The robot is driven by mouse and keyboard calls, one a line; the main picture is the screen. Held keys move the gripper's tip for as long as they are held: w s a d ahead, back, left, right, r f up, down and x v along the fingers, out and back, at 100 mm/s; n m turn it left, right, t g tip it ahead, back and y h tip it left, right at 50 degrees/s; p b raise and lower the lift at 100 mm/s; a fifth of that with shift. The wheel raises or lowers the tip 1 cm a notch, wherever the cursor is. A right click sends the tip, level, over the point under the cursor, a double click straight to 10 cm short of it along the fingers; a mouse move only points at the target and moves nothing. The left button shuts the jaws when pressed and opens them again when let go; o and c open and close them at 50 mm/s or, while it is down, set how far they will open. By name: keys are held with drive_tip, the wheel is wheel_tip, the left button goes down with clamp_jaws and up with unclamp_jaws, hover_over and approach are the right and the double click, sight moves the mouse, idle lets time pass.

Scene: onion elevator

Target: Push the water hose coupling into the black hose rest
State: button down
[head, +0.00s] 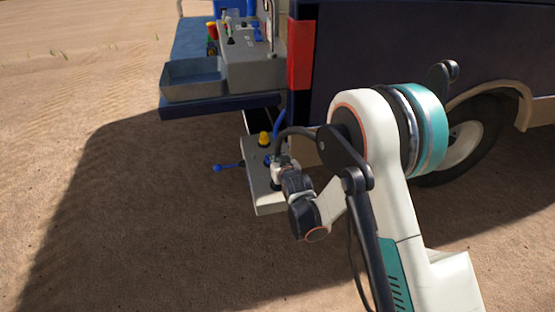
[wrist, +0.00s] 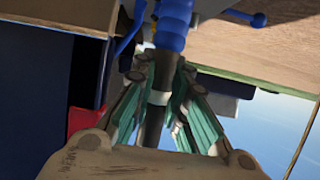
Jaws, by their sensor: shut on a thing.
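My gripper (wrist: 160,78) has its teal-padded fingers closed around a dark cylindrical piece with a pale band, apparently the water hose coupling (wrist: 157,98). A blue ribbed part (wrist: 174,28) lies just beyond the fingertips, in line with the coupling; I cannot tell whether they touch. In the head view my gripper (head: 277,178) is at the grey panel (head: 268,202) low on the vehicle, and its fingertips are mostly hidden by my wrist. A dark hose (head: 292,131) arcs down to the gripper. I cannot make out the black hose rest clearly in either view.
The panel carries a yellow knob (head: 264,138) and a blue ball lever (head: 219,168) sticking out left. Above is a blue shelf (head: 200,107) with a grey tray (head: 193,80). The dark vehicle body (head: 390,40) stands close behind my arm. Open sandy ground lies left.

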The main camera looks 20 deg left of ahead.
drive_tip(key=shift+f, duration=0.2)
drive_tip(key=c, duration=1.5)
unclamp_jaws()
